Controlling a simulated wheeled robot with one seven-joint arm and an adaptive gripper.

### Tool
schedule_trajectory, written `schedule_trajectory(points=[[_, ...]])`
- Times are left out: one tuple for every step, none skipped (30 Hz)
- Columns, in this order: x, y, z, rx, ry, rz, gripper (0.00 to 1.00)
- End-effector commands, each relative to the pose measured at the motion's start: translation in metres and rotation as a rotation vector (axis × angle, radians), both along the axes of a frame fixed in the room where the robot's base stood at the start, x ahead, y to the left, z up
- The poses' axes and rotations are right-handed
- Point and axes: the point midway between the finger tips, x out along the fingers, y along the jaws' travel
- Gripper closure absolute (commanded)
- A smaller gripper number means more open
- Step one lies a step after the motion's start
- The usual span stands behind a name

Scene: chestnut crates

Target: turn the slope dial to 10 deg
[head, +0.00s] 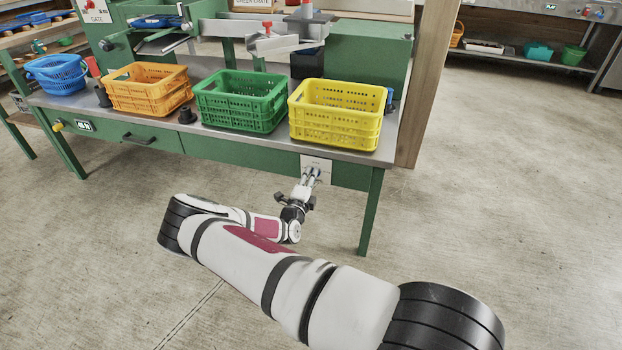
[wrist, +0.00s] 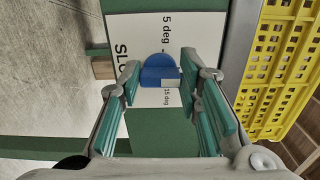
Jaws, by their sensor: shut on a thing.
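The slope dial is a blue knob (wrist: 158,70) on a white label plate (wrist: 182,30) in the wrist view. "5 deg" shows above the knob and "15 deg" below it. Part of the plate's title is cut off behind my finger. A small pale patch shows on the knob's lower right; I cannot tell which mark the dial points to. My gripper (wrist: 161,76) is shut on the knob, a finger on each side. In the head view my gripper (head: 312,176) reaches the white plate (head: 316,162) on the bench front, and the knob is hidden.
A yellow crate (head: 335,134) stands on the bench above the plate, with green (head: 240,119) and orange (head: 150,103) crates to its left. A green bench leg (head: 371,213) stands just right of my gripper. The floor in front is clear.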

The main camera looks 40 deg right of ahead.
Motion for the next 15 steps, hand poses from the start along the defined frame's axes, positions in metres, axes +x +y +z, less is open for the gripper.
schedule_trajectory(points=[[0.0001, 0.0008, -0.0011, -0.005, 0.009, 0.001, 0.96], [0.0001, 0.0008, -0.0011, -0.008, 0.014, 0.001, 0.96], [0.0001, 0.0008, -0.0011, -0.013, 0.019, 0.001, 0.96], [0.0001, 0.0008, -0.0012, -0.014, 0.022, 0.001, 0.96], [0.0001, 0.0009, -0.0012, -0.016, 0.024, 0.001, 0.96], [0.0001, 0.0009, -0.0012, -0.018, 0.026, 0.002, 0.96], [0.0001, 0.0009, -0.0012, -0.018, 0.026, 0.001, 0.96], [0.0001, 0.0009, -0.0012, -0.019, 0.027, 0.002, 0.96], [0.0001, 0.0009, -0.0013, -0.019, 0.028, 0.002, 0.96], [0.0001, 0.0009, -0.0013, -0.019, 0.028, 0.001, 0.96], [0.0001, 0.0009, -0.0013, -0.019, 0.028, 0.001, 0.96], [0.0001, 0.0009, -0.0013, -0.019, 0.028, 0.001, 0.96], [0.0001, 0.0009, -0.0014, -0.019, 0.027, 0.001, 0.96], [0.0001, 0.0009, -0.0014, -0.019, 0.027, 0.001, 0.96], [0.0001, 0.0009, -0.0014, -0.019, 0.027, 0.001, 0.96]])
